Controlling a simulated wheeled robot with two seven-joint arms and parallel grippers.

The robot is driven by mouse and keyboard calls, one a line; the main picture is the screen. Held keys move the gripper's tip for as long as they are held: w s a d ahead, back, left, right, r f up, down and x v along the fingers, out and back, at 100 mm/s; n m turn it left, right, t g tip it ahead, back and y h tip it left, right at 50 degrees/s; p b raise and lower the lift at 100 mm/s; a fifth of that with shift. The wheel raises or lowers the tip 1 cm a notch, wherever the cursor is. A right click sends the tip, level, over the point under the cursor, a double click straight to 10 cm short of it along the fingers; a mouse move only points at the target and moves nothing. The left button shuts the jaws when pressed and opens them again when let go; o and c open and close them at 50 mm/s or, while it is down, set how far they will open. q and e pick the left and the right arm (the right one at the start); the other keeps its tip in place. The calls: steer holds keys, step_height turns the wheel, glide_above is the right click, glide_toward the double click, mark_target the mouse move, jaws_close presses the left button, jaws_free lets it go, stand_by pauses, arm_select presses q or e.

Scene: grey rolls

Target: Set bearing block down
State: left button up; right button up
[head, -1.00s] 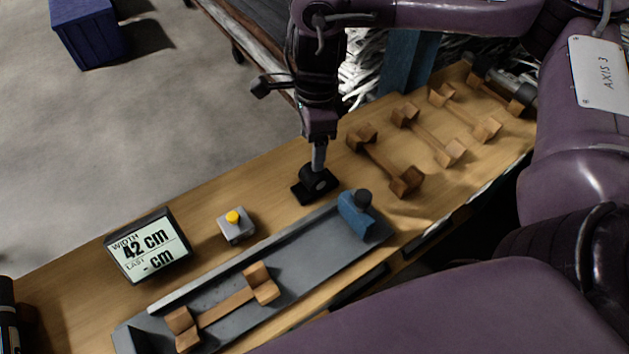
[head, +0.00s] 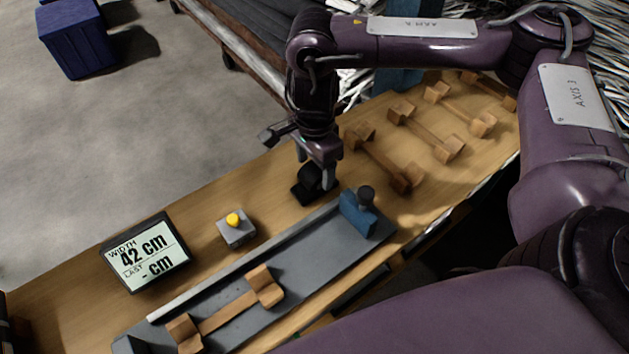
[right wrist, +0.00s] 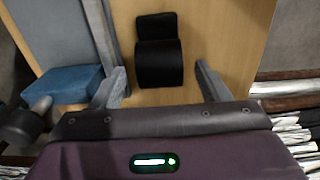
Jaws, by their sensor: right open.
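The black bearing block (head: 308,184) stands on the wooden bench just behind the far end of the grey measuring bed. In the right wrist view the block (right wrist: 159,64) lies between and ahead of the two fingers, with its flat base on the wood. My right gripper (head: 328,178) is over the block from above. In the wrist view its fingers (right wrist: 160,88) are spread, with a gap on each side of the block. My left gripper is not clearly seen; only a dark part shows at the left edge of the head view.
The grey measuring bed (head: 325,247) with a blue stop (head: 357,214) runs close beside the block. A yellow-button box (head: 236,228) and a width display (head: 146,252) stand to the left. Several wooden pieces (head: 384,160) lie right.

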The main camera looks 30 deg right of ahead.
jaws_close()
stand_by(0.5)
steer(key=shift+r, duration=0.1)
